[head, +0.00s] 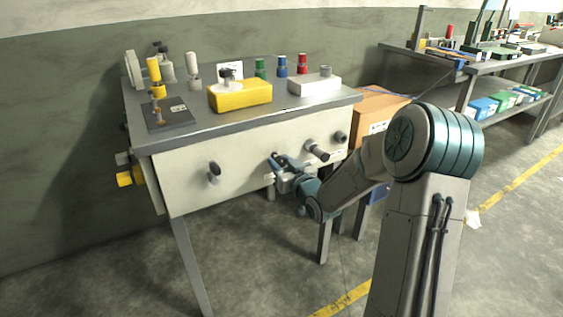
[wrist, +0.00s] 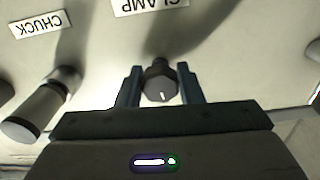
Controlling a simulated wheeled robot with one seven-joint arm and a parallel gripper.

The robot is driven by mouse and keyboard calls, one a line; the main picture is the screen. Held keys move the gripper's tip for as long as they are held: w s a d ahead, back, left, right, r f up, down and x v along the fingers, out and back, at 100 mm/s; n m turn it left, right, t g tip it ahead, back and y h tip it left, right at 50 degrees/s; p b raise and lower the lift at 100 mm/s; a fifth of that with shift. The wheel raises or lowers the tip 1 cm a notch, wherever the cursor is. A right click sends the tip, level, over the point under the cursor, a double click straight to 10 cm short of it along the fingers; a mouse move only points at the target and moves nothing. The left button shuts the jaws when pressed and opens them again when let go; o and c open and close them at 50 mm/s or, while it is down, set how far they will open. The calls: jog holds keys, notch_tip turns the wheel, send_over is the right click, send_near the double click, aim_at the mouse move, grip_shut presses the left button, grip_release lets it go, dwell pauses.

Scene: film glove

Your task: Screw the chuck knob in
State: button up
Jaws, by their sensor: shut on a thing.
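The pale panel (head: 240,165) on the bench front carries several dark knobs. In the wrist view the labels are upside down. The chuck knob (wrist: 38,108), near the CHUCK label (wrist: 40,25), stands well out from the panel on a pale shaft; in the head view it is the long knob (head: 316,150) right of my gripper. My gripper (wrist: 158,88) is not on it; its fingers are shut on another dark knob (wrist: 160,80) with a white mark, near the CLAMP label (wrist: 150,4). In the head view my gripper (head: 275,163) hides that knob.
Another knob (head: 340,137) sits right of the chuck knob, and one (head: 214,172) far left. The benchtop (head: 225,125) holds a yellow box (head: 240,95), a white box (head: 314,84) and coloured cylinders.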

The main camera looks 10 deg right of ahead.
jog(key=shift+m, duration=0.9)
jog(key=o, duration=1)
jog(key=shift+c, duration=0.2)
jog(key=shift+s, duration=0.15)
jog(key=p+v, duration=0.2)
jog(key=v, duration=1.1)
jog(key=shift+s, duration=0.3)
jog(key=shift+d, duration=0.1)
